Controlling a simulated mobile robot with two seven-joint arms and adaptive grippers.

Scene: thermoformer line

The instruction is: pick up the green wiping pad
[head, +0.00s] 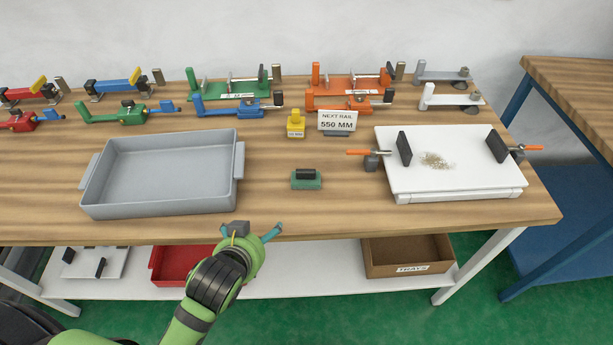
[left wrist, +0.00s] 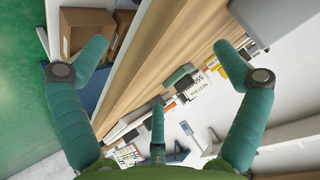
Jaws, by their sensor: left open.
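The green wiping pad (head: 306,180) lies on the wooden bench near its front middle, with a black block-shaped handle on top. It also shows small in the left wrist view (left wrist: 180,74), beyond my fingers. My left gripper (head: 256,230) is at the bench's front edge, in front of the pad and to its left. In the left wrist view its teal fingers (left wrist: 158,52) are spread wide with nothing between them. My right gripper is not in view.
A grey tray (head: 236,188) stands left of the pad. A white plate (head: 455,182) with black blocks, orange-handled clamps and brown crumbs is to the right. A "NEXT RAIL 550 MM" sign (head: 337,121) and a yellow block (head: 296,125) stand behind. Coloured clamps line the back. Wood around the pad is clear.

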